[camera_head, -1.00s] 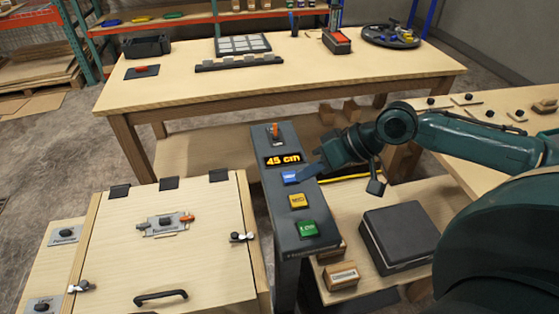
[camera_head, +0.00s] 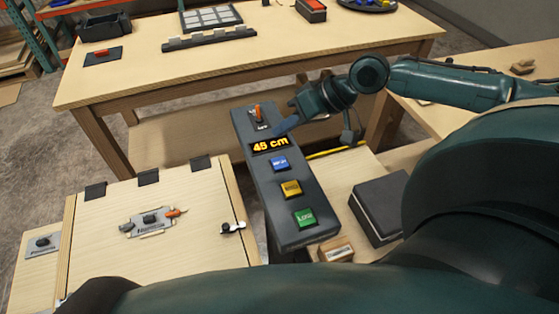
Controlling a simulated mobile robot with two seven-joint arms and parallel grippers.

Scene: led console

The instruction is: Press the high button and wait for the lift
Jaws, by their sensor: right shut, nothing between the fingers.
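The dark console (camera_head: 262,190) stands in the middle of the view. Its display (camera_head: 270,144) reads "45 cm" in orange. Below the display are a blue button (camera_head: 280,163), a yellow button (camera_head: 291,188) and a green button (camera_head: 305,217) in a row. The blue button's label is too blurred to read surely; the green one reads "LOW". An orange-tipped lever (camera_head: 258,115) stands at the console's far end. My right gripper (camera_head: 279,133) is shut and empty, its tip over the right edge by the display, apart from the blue button. My left gripper is not in view.
A large wooden table (camera_head: 240,78) stands behind, with a button grid (camera_head: 211,17) on it. A wooden cabinet lid (camera_head: 150,240) with a latch lies left of the console. A dark box (camera_head: 378,210) sits at right on a lower wooden surface.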

